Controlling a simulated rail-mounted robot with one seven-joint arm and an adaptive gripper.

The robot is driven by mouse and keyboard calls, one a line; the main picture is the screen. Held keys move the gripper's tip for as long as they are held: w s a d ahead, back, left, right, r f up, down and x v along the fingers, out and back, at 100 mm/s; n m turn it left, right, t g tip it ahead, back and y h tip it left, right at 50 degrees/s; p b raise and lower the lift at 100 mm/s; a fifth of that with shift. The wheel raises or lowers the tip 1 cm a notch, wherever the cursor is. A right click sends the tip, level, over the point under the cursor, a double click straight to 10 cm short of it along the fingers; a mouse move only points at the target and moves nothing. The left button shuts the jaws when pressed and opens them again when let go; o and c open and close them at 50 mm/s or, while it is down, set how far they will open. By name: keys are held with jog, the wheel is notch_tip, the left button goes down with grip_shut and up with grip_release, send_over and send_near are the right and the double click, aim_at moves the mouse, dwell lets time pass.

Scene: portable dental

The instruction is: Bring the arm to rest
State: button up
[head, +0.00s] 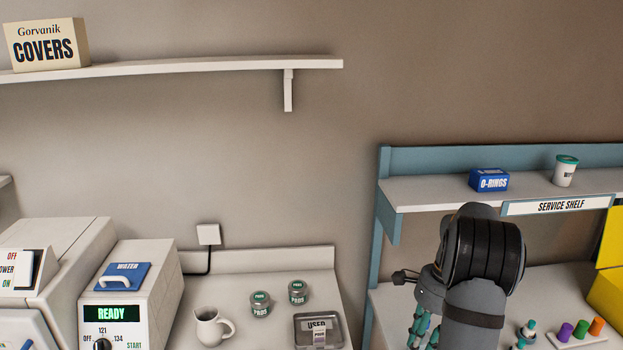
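My arm shows at the lower right of the head view, in front of the service shelf unit, its thick grey and black joints bent. What looks like my gripper (421,330) hangs low beside the arm, with grey and teal parts close to the bottom edge of the picture. The arm and the picture edge hide part of it. I cannot tell whether its fingers are open or shut, or whether they hold anything.
The service shelf (440,195) carries a blue O-rings box (489,180) and a lidded cup (565,171). Coloured pegs stand in a white block (577,341) at lower right. Left are a mug (211,327), two jars, a metal tray (338,342) and a machine reading READY (128,312).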

jog(key=s+f+n+g+h+p, duration=0.1)
jog(key=s+f+n, duration=0.4)
jog(key=s+n, duration=0.6)
jog(key=shift+s+f+n+g+p, duration=0.15)
jog(key=shift+s+n+g+p, duration=0.05)
jog(key=shift+n+g+p, duration=0.45)
jog(key=shift+a, duration=0.1)
